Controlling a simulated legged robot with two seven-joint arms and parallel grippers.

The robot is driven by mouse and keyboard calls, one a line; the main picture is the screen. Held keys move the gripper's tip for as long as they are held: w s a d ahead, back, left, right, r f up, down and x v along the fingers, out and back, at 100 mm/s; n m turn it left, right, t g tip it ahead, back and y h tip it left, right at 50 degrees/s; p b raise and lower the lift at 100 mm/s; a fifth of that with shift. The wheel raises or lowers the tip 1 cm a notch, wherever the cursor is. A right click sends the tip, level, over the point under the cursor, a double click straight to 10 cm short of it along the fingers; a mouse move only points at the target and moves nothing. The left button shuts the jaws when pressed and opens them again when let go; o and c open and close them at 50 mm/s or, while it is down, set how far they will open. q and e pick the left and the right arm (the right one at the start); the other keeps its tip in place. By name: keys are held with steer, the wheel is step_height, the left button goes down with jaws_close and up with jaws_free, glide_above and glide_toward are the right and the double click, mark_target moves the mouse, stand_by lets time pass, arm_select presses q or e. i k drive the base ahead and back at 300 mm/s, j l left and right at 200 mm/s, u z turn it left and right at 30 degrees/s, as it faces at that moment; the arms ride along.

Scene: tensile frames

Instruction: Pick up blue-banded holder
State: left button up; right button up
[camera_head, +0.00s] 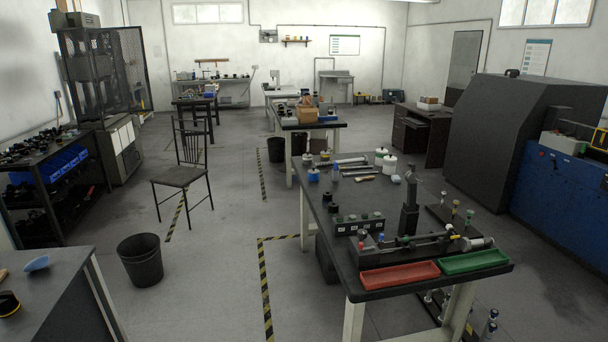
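I cannot single out the blue-banded holder with certainty. On the dark workbench (330,215) at the right of centre, a small upright piece with blue on it (336,172) stands near the back. A squat blue item with a light top (313,176) stands left of it. Small upright pieces with coloured parts, one with a red top (381,240), stand near the front by a horizontal device (430,240). Neither of my grippers is in view.
A red tray (400,275) and a green tray (472,262) lie along the bench's front edge. A black post device (409,208) rises behind them. A bin (140,260) and a chair (182,175) stand on the left floor. Open floor lies left of the bench.

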mark_target(328, 196)
steer(key=i+u, duration=0.25)
steer(key=i, duration=2.05)
steer(key=i+j+z, duration=0.15)
steer(key=i+z, duration=0.25)
steer(key=i, duration=0.25)
steer(key=i+j+z, duration=0.4)
steer(key=i, duration=0.25)
steer(key=i+j+z, duration=0.35)
steer(key=i+j, duration=0.2)
steer(key=i, duration=0.05)
